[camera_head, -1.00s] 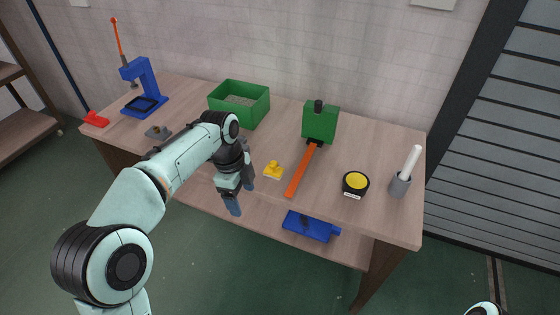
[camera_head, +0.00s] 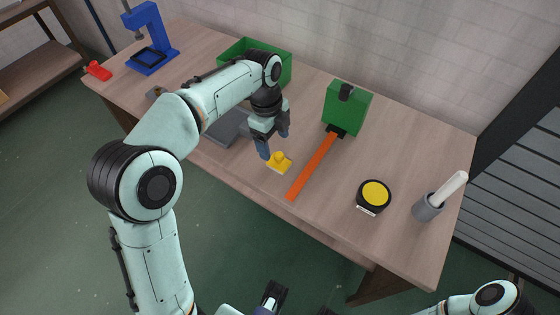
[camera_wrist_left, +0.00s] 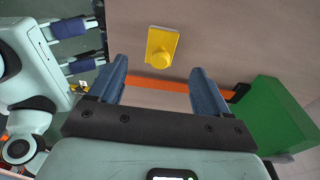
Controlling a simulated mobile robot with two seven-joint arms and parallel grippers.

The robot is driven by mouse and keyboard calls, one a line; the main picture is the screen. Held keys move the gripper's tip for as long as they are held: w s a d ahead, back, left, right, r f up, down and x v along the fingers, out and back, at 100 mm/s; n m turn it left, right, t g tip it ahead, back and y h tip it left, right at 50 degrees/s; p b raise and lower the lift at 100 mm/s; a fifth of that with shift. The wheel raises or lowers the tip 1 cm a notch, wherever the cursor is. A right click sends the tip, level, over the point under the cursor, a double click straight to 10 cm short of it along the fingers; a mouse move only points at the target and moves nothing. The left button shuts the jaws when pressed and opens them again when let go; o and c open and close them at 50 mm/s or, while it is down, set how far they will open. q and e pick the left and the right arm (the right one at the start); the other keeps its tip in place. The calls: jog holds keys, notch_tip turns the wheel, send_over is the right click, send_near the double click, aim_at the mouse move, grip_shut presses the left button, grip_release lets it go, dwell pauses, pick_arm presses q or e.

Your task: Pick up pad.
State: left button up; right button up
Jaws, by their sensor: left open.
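A small yellow pad (camera_head: 279,162) with a round knob on a flat base lies on the table near its front edge. It also shows in the left wrist view (camera_wrist_left: 162,47), just beyond the fingertips. My left gripper (camera_head: 273,142) is open, pointing down over the table at the pad's upper left in the head view. In the left wrist view its fingers (camera_wrist_left: 158,72) stand wide apart with nothing between them, the pad lying ahead of the gap. My right gripper (camera_wrist_left: 97,42) shows at the left of the wrist view, fingers apart and empty, away from the pad.
An orange bar (camera_head: 313,168) runs from a green block (camera_head: 347,108) right of the pad. A black round container with a yellow top (camera_head: 374,195) and a grey cup (camera_head: 428,207) stand further right. A green bin (camera_head: 285,72) and grey tray (camera_head: 228,127) are behind my left arm.

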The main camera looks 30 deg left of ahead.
aim_at(279, 155)
pick_arm(q)
jog(key=f, duration=0.2)
jog(key=shift+w+d+f, duration=0.1)
jog(key=shift+d+f, duration=0.1)
jog(key=shift+f, duration=0.2)
jog(key=f, duration=0.2)
jog(key=d+f+b, duration=0.1)
jog(key=f, duration=0.2)
jog(key=shift+d+b, duration=0.15)
jog(key=shift+b, duration=0.15)
pick_arm(e)
jog(key=shift+w+f, duration=0.45)
jog(key=shift+f, duration=0.25)
pick_arm(q)
jog(key=shift+r, duration=0.1)
jog(key=c, duration=1.1)
jog(key=shift+c, duration=0.2)
notch_tip(279, 155, up, 20)
jog(key=p, duration=0.5)
pick_arm(e)
jog(key=shift+g, duration=0.3)
jog(key=r, duration=0.1)
jog(key=s+r, duration=0.1)
jog(key=r, duration=0.2)
jog(key=shift+s+r, duration=0.1)
jog(key=shift+s, duration=0.15)
